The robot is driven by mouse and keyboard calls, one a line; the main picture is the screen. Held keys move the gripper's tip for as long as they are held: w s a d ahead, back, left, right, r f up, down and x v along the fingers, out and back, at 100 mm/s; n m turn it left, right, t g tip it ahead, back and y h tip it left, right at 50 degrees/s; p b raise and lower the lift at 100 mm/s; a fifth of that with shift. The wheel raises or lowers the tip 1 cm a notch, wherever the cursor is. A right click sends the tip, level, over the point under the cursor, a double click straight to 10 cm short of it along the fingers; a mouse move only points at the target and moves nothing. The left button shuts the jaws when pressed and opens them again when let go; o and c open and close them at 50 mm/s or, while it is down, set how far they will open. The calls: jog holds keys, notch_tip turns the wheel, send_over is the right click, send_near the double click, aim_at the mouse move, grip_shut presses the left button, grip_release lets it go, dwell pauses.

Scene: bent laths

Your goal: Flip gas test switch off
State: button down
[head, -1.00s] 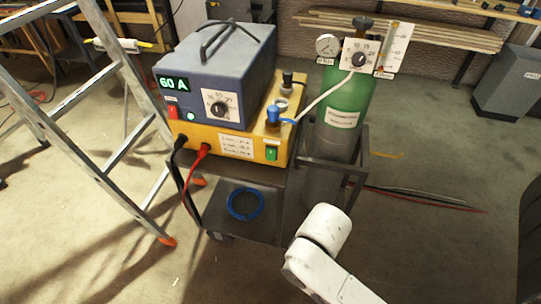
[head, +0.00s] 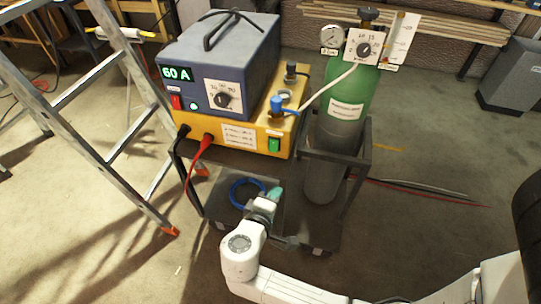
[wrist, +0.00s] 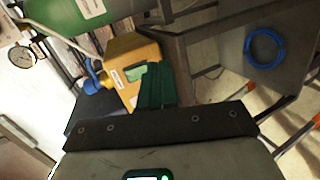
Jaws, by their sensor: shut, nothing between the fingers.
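A green rocker switch (head: 274,145) sits at the right end of the yellow box's (head: 215,136) front face. It also shows in the wrist view (wrist: 135,73), partly behind my fingers. I cannot tell clearly which way it is tipped. My gripper (head: 276,193) has teal fingers, shut and empty, and is below and in front of the switch, over the cart's lower shelf. In the wrist view my gripper (wrist: 156,70) points toward the yellow box, close in line with the switch; it appears apart from it.
A blue-grey welder (head: 215,65) reading 60 A, with a red switch (head: 176,102), stands on the box. A blue-handled valve (head: 280,106) and hose lead to the green gas cylinder (head: 345,100). A blue coil (head: 246,190) lies on the shelf. A ladder (head: 110,100) stands left.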

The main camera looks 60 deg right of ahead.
aim_at(273, 150)
jog(key=w+a+r+n+t+h, duration=0.1)
jog(key=w, duration=0.1)
jog(key=w+a+r+n+t+h, duration=0.1)
jog(key=a, duration=0.1)
jog(key=shift+w+r, duration=0.15)
jog(key=shift+w, duration=0.25)
jog(key=p+x, duration=0.1)
jog(key=x, duration=1.3)
jog(key=shift+w, duration=0.1)
